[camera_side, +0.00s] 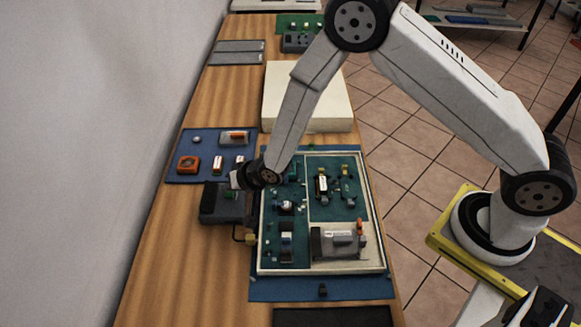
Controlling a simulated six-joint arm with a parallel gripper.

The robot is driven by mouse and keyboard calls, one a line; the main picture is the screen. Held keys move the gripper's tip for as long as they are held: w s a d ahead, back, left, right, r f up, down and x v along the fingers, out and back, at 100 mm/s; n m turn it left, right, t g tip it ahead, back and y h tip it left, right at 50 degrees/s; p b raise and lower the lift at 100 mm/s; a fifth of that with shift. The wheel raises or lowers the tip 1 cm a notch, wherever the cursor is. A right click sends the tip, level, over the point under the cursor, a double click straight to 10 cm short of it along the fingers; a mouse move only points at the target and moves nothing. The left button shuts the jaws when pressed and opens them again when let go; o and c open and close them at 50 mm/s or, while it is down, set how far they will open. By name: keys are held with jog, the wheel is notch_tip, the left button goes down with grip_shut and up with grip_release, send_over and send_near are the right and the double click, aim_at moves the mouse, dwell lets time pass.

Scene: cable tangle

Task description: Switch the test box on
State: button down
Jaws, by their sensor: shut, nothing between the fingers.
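A dark grey box (212,208), which looks like the test box, sits on the bench against the left side of the framed tray. A small green part shows on its top, close to my gripper. My gripper (234,182) is shut and empty, over the right rear part of this box. I cannot tell whether the fingertips touch the box. The wrist and fingers hide part of its top, and no switch position can be made out. A short cable with a yellowish end (250,239) shows at the box's front right corner.
A blue mat (178,150) with orange and white parts lies behind the box. A cream slab (285,100) lies farther back. Bare wood is free at front left.

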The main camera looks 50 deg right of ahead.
aim_at(232, 194)
jog(key=shift+f, duration=0.45)
dwell(0.4)
jog(key=shift+r, duration=0.6)
dwell(0.3)
jog(key=shift+r, duration=2.85)
